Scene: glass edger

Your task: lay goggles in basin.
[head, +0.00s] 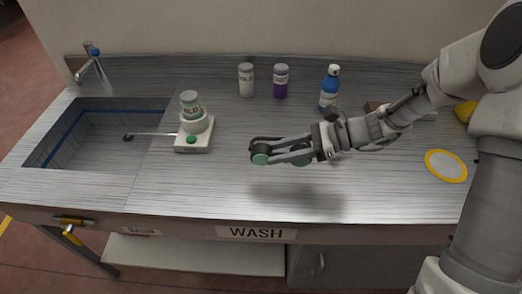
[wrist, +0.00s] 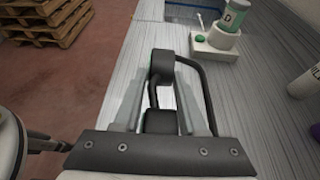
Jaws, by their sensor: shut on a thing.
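The goggles (head: 260,158) are dark with green lens faces. They hang between the fingers of my gripper (head: 290,153), above the front middle of the steel counter. In the wrist view the dark goggles (wrist: 162,67) show between the two grey fingers (wrist: 160,100), with a thin black strap looping to the right. My gripper is shut on them. The basin (head: 100,135) is sunk into the counter at the left, with a blue line round its inner wall. It looks empty apart from a drain. My gripper is well to the right of it.
A white device with a green-labelled jar (head: 191,105) stands between my gripper and the basin, its thin rod reaching over the basin. A tap (head: 92,65) stands behind the basin. Two jars (head: 281,80) and a blue bottle (head: 329,87) stand at the back. The counter's front middle is clear.

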